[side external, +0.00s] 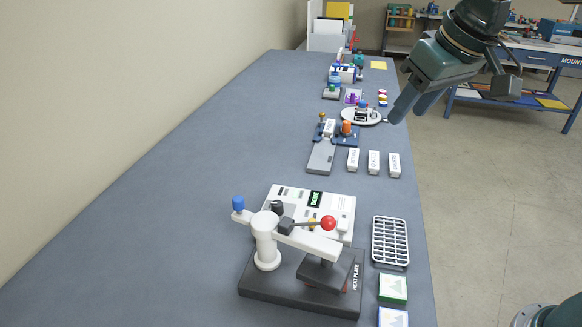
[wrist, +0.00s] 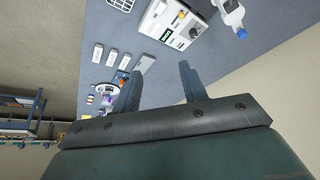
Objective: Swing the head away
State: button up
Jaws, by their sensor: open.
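The heat press stands at the near end of the bench in the side external view. Its white swing head arm (side external: 308,241) runs from a white post (side external: 266,243) out to the right, with the dark head block (side external: 323,272) over the black base (side external: 285,292) marked HEAT PLATE. A lever with a red knob (side external: 328,223) sits on the arm, and a blue knob (side external: 238,203) sticks out behind the post. My gripper (side external: 408,112) is open and empty, high above the bench's right edge, well away from the press. In the wrist view its two fingers (wrist: 160,88) are apart.
A white control box marked DONE (side external: 330,205) stands behind the press. A white rack (side external: 390,242) and framed cards (side external: 393,288) lie to its right. Three white labelled blocks (side external: 374,162) and a round plate (side external: 361,116) lie farther back. The bench's left side is clear.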

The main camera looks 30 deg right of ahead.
jog(key=shift+f, duration=0.2)
jog(key=c, duration=0.9)
jog(key=shift+w+a+f+m, duration=0.1)
jog(key=shift+w+f+m, duration=0.1)
jog(key=shift+f+m, duration=0.1)
grip_shut()
jog(key=w+f+m+g+y, duration=0.2)
jog(key=f+m+g, duration=0.4)
jog(key=f+m, duration=0.5)
notch_tip(320, 180, down, 4)
jog(key=shift+w+a+r, duration=0.1)
jog(key=shift+w+a, duration=0.2)
jog(key=shift+w, duration=0.2)
